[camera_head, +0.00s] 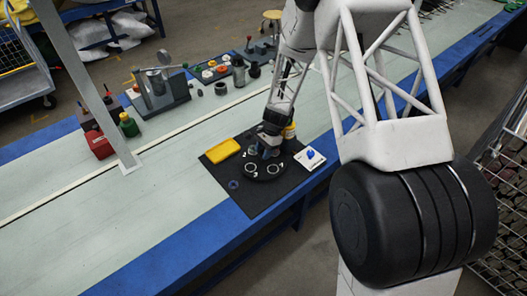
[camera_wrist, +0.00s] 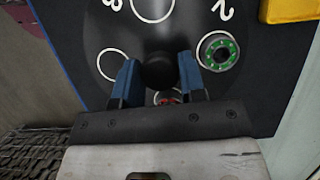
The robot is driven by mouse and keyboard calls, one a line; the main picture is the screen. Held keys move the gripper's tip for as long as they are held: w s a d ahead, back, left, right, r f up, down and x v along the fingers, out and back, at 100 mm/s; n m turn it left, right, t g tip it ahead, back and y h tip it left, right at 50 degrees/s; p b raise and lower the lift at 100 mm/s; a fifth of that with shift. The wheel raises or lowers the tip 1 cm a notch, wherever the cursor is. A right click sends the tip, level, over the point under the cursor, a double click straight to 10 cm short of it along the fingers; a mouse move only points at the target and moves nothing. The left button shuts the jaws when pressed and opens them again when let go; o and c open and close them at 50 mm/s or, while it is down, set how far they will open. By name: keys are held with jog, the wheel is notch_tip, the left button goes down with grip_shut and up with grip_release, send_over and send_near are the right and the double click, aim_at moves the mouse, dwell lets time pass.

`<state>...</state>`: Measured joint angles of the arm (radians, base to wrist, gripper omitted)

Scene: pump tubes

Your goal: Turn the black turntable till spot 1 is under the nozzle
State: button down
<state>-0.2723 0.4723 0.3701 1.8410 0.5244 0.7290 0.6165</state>
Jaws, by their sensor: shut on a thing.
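The black turntable (camera_head: 261,178) sits on a black mat, with pale rings showing on it. In the wrist view the turntable (camera_wrist: 180,32) carries white circles, and a numeral 2 (camera_wrist: 224,10) stands at upper right. A dark ring part with green dots (camera_wrist: 218,51) lies at the circle near the 2. A black round knob (camera_wrist: 158,71) stands between the blue fingers of my gripper (camera_wrist: 157,80), which is shut on it. My gripper (camera_head: 268,150) is above the turntable in the head view. I cannot make out the nozzle or spot 1; the fingers partly hide a lower circle.
A yellow box (camera_head: 222,150) lies at the mat's left, and a white-and-blue card (camera_head: 310,158) at its right. The black mat (camera_head: 250,204) reaches the blue table edge. Tools and small parts stand along the back.

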jog(key=c, duration=0.7)
grip_release()
jog(key=shift+s, duration=0.1)
jog(key=shift+r, duration=0.15)
jog(key=v, duration=0.7)
jog(key=shift+r, duration=0.2)
jog(key=shift+d+r, duration=0.1)
